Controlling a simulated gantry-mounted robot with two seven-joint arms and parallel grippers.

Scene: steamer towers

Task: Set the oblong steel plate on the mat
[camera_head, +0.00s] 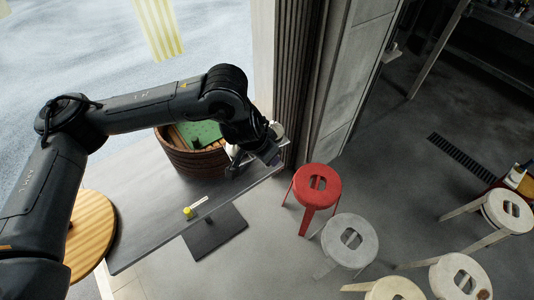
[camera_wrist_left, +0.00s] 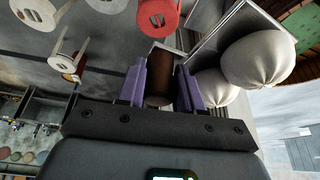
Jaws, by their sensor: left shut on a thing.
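My left gripper (camera_head: 253,160) is over the far right end of the dark grey table. In the left wrist view its purple fingers (camera_wrist_left: 160,85) are closed on a dark brown piece (camera_wrist_left: 160,78). A flat grey metallic panel (camera_wrist_left: 225,22), which may be the oblong steel plate, lies just beyond the fingers. I cannot tell whether the brown piece is part of it. Two pale round buns (camera_wrist_left: 258,60) sit close beside the right finger. I cannot clearly make out a mat. My right gripper is not in view.
The dark grey table (camera_head: 150,225) is mostly bare, with a small yellow object (camera_head: 188,212) near its front edge. A wooden tub (camera_head: 182,157) with a green inside stands behind. A round wooden top (camera_head: 92,228) is at left. A red stool (camera_head: 316,187) and several pale stools stand right.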

